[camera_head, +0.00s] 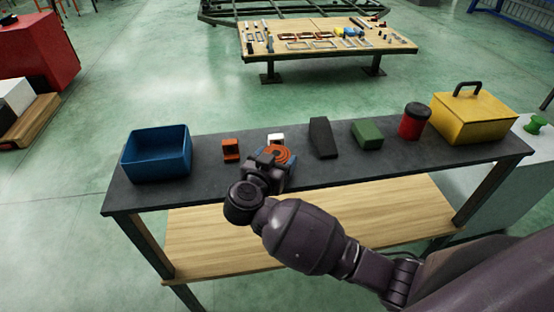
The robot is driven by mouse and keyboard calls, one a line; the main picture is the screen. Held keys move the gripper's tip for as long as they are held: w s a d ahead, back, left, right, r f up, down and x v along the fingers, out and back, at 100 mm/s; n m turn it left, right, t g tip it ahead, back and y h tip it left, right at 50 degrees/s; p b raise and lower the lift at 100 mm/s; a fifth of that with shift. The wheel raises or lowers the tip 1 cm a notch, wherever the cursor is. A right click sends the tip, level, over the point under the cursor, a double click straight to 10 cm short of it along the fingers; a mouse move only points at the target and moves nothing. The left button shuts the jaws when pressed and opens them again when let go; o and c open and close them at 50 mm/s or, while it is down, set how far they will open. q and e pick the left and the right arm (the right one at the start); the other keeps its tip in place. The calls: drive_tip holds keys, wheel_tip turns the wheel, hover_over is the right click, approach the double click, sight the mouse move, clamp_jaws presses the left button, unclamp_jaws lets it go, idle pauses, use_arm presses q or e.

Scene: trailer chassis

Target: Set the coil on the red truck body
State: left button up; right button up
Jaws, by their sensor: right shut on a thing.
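My right gripper (268,163) is at the dark-topped bench, left of its middle, with its arm coming in from the lower right. It is shut on a round orange coil (279,154), which is partly hidden by the gripper. I cannot tell whether the coil touches the bench top. A large red body (38,52) stands on the floor at the upper left, cut off by the picture edge and well away from the gripper; I cannot tell for sure that it is the truck body. My left gripper is not in view.
The bench (350,168) holds a blue bin (156,153), a small orange-red part (231,150), a white part (276,139), a dark wedge (322,138), a green box (367,134), a red can (414,121) and a yellow toolbox (474,117). A wooden table (325,36) stands behind. Green floor between is clear.

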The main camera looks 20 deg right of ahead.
drive_tip(key=shift+w+d+f, duration=0.15)
drive_tip(key=shift+w+f, duration=0.05)
drive_tip(key=shift+f, duration=0.05)
drive_tip(key=shift+f, duration=0.1)
drive_tip(key=o, duration=1)
drive_tip(key=shift+o, duration=0.2)
drive_tip(key=v, duration=1.2)
